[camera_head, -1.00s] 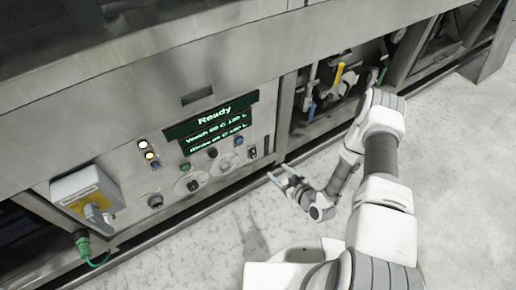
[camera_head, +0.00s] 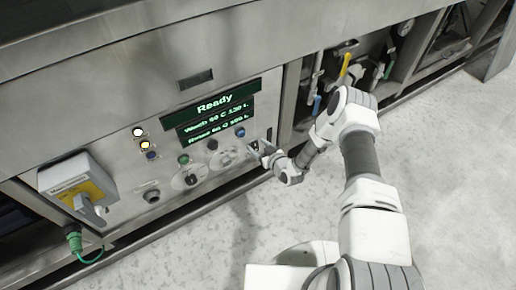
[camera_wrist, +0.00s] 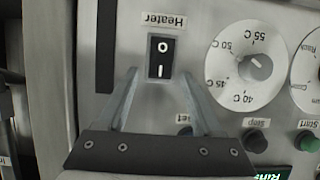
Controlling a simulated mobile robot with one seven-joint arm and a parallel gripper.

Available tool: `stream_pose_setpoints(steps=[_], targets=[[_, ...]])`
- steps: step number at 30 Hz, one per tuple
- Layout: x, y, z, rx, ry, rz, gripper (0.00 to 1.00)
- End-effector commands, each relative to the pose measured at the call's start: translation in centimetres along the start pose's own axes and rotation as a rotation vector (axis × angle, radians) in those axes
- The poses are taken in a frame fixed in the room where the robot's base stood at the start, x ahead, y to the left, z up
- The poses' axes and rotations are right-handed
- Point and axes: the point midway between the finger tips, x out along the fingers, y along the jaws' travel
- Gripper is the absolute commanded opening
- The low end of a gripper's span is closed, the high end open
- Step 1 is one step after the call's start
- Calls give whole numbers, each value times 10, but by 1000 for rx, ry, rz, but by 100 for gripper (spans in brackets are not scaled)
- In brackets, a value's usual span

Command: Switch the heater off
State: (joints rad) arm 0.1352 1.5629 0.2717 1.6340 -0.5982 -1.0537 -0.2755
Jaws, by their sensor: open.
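The heater switch (camera_wrist: 159,57) is a small black rocker with white O and I marks, under an upside-down "Heater" label (camera_wrist: 166,21) in the wrist view. My gripper (camera_wrist: 157,74) is open and empty, its two fingers pointing at the panel on either side of the switch. Whether the fingertips touch the panel I cannot tell. In the head view my gripper (camera_head: 258,150) is at the lower right of the control panel and covers the switch there.
A dial marked in degrees (camera_wrist: 253,68) sits beside the switch, with a dark stop button (camera_wrist: 255,140) and a green start button (camera_wrist: 307,141) nearby. The display (camera_head: 212,112) reads "Ready". A grey box with a rotary handle (camera_head: 78,188) is at left. The floor in front is clear.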

Motion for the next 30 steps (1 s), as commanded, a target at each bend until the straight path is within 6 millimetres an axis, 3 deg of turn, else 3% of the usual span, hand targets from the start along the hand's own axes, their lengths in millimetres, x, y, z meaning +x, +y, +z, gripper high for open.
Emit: stream_pose_setpoints(steps=[9, 21, 30], targets=[[3, 0, 0, 0, 0, 0, 68], [3, 0, 0, 0, 0, 0, 0], [2, 0, 4, 0, 46, 2, 0]])
